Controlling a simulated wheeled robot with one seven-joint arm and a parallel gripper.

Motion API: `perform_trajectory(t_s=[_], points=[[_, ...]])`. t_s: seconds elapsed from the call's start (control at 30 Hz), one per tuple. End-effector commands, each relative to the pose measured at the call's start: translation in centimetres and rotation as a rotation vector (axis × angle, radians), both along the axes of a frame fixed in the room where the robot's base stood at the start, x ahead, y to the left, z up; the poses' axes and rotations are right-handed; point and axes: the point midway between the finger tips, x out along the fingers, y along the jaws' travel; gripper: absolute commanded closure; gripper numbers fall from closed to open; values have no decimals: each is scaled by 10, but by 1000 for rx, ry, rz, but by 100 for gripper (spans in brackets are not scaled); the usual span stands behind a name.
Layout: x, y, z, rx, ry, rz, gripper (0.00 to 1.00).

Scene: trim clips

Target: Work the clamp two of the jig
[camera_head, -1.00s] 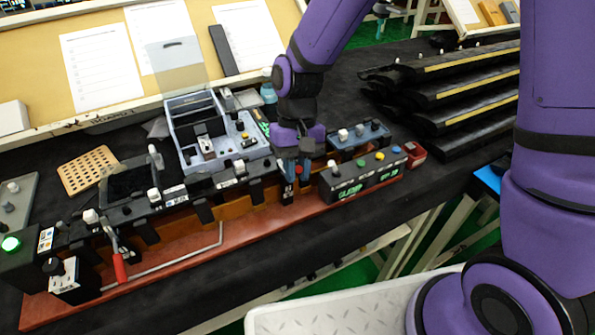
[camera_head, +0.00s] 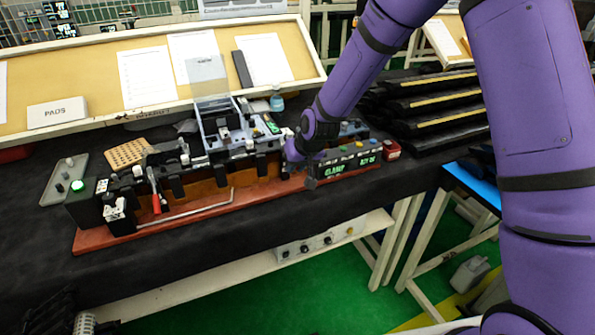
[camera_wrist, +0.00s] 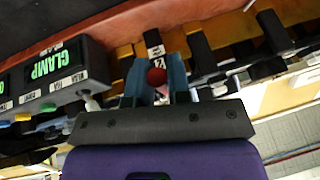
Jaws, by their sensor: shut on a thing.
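The jig (camera_head: 95,240) is a long fixture on a red base along the black-covered table. In the wrist view, my gripper (camera_wrist: 157,73) has its two blue-grey fingers on either side of a red-tipped handle (camera_wrist: 156,77), shut on it. A black post with a white label reading "2" (camera_wrist: 154,45) stands just beyond the fingers. In the head view my gripper is mostly hidden behind my purple wrist at the jig's right part. Another red-handled lever (camera_head: 156,203) stands at the jig's left. The handle's shaft is largely hidden by the fingers.
A control box with a green "CLAMP" display (camera_head: 334,170) and coloured buttons sits right beside my gripper, also in the wrist view (camera_wrist: 52,66). A green light (camera_head: 77,186) glows at the left end. Black trim parts (camera_head: 430,105) are stacked at right.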

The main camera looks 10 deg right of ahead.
Motion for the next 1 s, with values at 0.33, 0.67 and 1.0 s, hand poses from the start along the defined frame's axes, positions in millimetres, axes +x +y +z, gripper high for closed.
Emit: perform_trajectory(t_s=[0.33,0.67,1.0], points=[[7,0,-22,70,-241,0,100],[10,1,-31,107,-369,0,100],[11,1,-34,114,-399,0,100]])
